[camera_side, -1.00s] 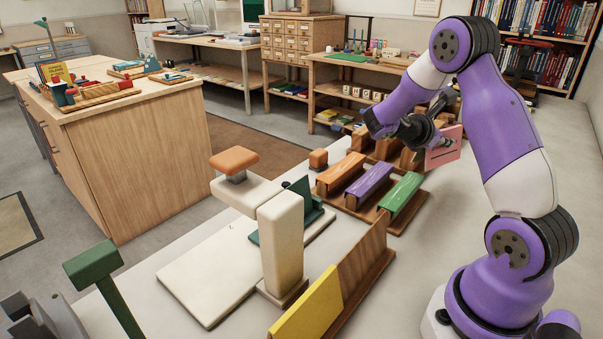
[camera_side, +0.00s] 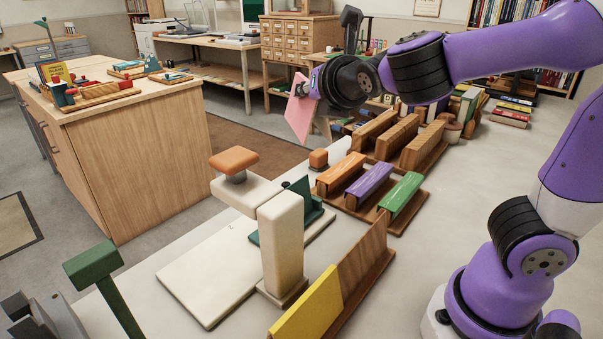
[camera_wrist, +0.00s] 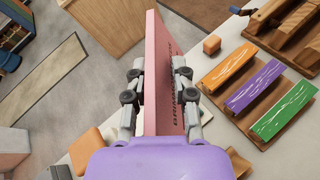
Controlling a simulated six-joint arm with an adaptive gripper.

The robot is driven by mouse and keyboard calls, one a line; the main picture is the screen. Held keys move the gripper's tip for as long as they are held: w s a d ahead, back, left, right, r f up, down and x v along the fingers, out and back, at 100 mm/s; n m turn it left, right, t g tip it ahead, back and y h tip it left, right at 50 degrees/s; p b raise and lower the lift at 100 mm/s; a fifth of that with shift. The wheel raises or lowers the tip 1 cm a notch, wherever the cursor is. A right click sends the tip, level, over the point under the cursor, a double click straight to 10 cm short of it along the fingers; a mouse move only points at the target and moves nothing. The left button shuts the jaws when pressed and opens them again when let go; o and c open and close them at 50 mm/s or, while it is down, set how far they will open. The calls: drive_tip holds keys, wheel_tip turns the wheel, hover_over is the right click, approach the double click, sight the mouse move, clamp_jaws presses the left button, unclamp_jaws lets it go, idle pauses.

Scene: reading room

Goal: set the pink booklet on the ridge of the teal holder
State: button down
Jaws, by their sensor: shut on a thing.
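My gripper (camera_side: 314,87) is shut on the pink booklet (camera_side: 299,112) and holds it up in the air, above and behind the work table in the side view. The booklet hangs tilted. In the wrist view the pink booklet (camera_wrist: 163,85) stands on edge between the two fingers of my gripper (camera_wrist: 158,92). The dark teal holder (camera_side: 302,206) stands on the table, partly hidden behind a cream post in the side view. The booklet is well clear of it. I cannot make out the holder in the wrist view.
The cream post (camera_side: 281,245) with an orange-topped arm (camera_side: 234,160) stands close to the holder. A wooden rack with orange, purple (camera_side: 369,181) and green ridges is to its right. A yellow board (camera_side: 308,306) is in front. Wooden racks (camera_side: 422,146) stand farther back.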

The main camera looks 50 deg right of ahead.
drive_tip(key=a+n+y, duration=0.1)
drive_tip(key=a+r+y, duration=0.1)
drive_tip(key=a, duration=0.1)
drive_tip(key=s+a+n+t, duration=0.1)
drive_tip(key=shift+a+r+n+y, duration=0.25)
drive_tip(key=shift+a+n+y, duration=0.05)
drive_tip(key=shift+a+y, duration=0.1)
drive_tip(key=shift+d, duration=0.1)
drive_tip(key=d+f+m+g+h, duration=0.3)
drive_tip(key=d+m+g+h, duration=0.15)
drive_tip(key=d, duration=0.45)
drive_tip(key=d+f+m+g+h, duration=0.35)
drive_tip(key=d+m, duration=0.25)
drive_tip(key=d, duration=0.4)
drive_tip(key=s+d+f+m+g+h, duration=0.1)
drive_tip(key=s+d+f+m+g, duration=0.5)
drive_tip(key=s+d, duration=0.4)
drive_tip(key=d+m+g, duration=0.1)
drive_tip(key=g, duration=0.1)
drive_tip(key=shift+s+d+f+g, duration=0.15)
drive_tip(key=shift+s+d+g, duration=0.2)
drive_tip(key=shift+d+g, duration=0.05)
drive_tip(key=shift+d+m, duration=0.1)
drive_tip(key=shift+m, duration=0.15)
